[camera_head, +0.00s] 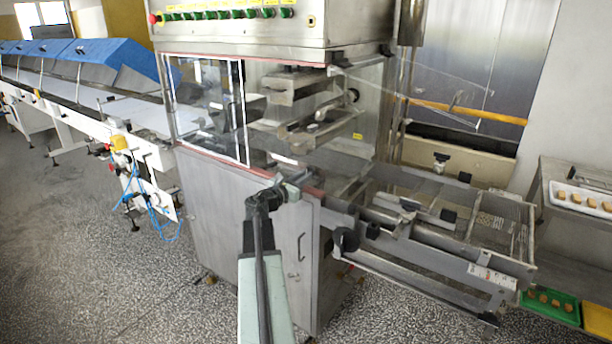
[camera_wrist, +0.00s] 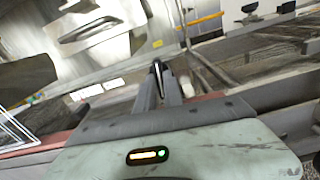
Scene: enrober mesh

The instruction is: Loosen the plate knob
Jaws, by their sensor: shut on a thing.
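My gripper (camera_head: 297,181) reaches to the front right corner of the steel enrober cabinet (camera_head: 240,230), just below its clear window. In the wrist view, my gripper (camera_wrist: 158,72) has its two dark fingers brought close together at the tips. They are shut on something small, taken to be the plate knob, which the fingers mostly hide. Its shape and how far it is turned cannot be told. Behind the tips are the steel plates and bars (camera_wrist: 95,35) of the machine's interior, blurred and tilted.
The mesh conveyor frame (camera_head: 480,225) with several black knobs juts out at the right. A clear panel (camera_head: 430,95) is raised above it. A long conveyor with blue covers (camera_head: 110,60) runs off left. Speckled floor (camera_head: 90,270) is free at front left.

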